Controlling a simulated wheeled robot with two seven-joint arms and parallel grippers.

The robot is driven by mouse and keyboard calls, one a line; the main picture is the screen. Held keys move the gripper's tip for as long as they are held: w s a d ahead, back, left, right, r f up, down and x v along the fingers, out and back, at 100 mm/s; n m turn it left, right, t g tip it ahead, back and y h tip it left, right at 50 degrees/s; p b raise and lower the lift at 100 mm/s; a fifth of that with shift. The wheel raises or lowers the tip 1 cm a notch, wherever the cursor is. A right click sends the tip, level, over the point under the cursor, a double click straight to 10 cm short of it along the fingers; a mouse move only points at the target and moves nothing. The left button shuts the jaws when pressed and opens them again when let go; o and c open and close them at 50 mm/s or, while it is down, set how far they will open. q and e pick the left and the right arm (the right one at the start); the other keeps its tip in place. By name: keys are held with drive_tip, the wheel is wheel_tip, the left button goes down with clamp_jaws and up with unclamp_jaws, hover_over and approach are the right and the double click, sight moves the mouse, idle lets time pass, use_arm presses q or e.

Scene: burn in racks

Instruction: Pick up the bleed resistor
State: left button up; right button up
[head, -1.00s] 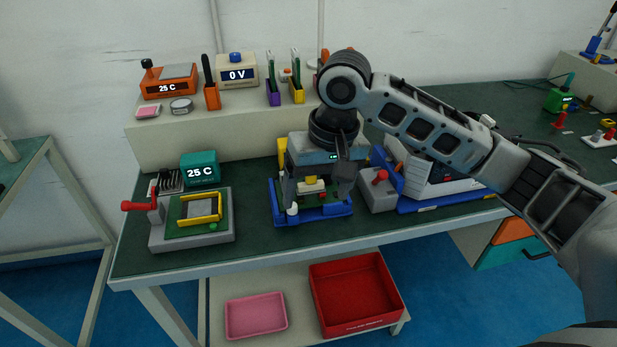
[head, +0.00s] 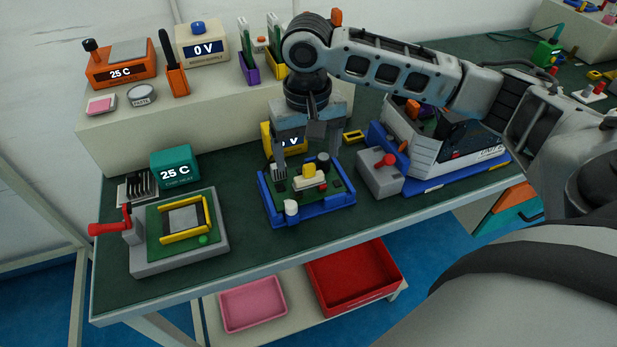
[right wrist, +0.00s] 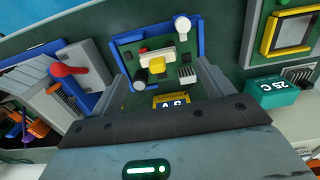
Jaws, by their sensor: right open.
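A cream bar with a yellow block on top (head: 310,180) looks like the bleed resistor. It lies on the green board in a blue tray (head: 317,218), among black, red and white parts. The right wrist view shows the cream bar (right wrist: 157,54) between my fingers' directions, apart from them. My right gripper (head: 303,160) is open and empty above the back of the board, fingers pointing down. My left gripper is not in view.
A yellow meter (head: 268,140) stands just behind the tray. A grey box with a red lever (head: 380,178) is close on the right. A clamp fixture (head: 180,262) and a teal 25 C unit (head: 175,166) are on the left. Bare bench lies between fixture and tray.

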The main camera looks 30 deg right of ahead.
sight(309, 165)
drive_tip(key=shift+w+d+f, duration=0.1)
drive_tip(key=shift+d+f, duration=0.05)
drive_tip(key=shift+f, duration=0.95)
drive_tip(key=shift+w+d+f, duration=0.1)
drive_tip(key=shift+f, duration=1)
drive_tip(key=shift+w+d+f, duration=0.1)
drive_tip(key=shift+d+f, duration=0.05)
drive_tip(key=shift+f, duration=0.95)
drive_tip(key=c, duration=1.1)
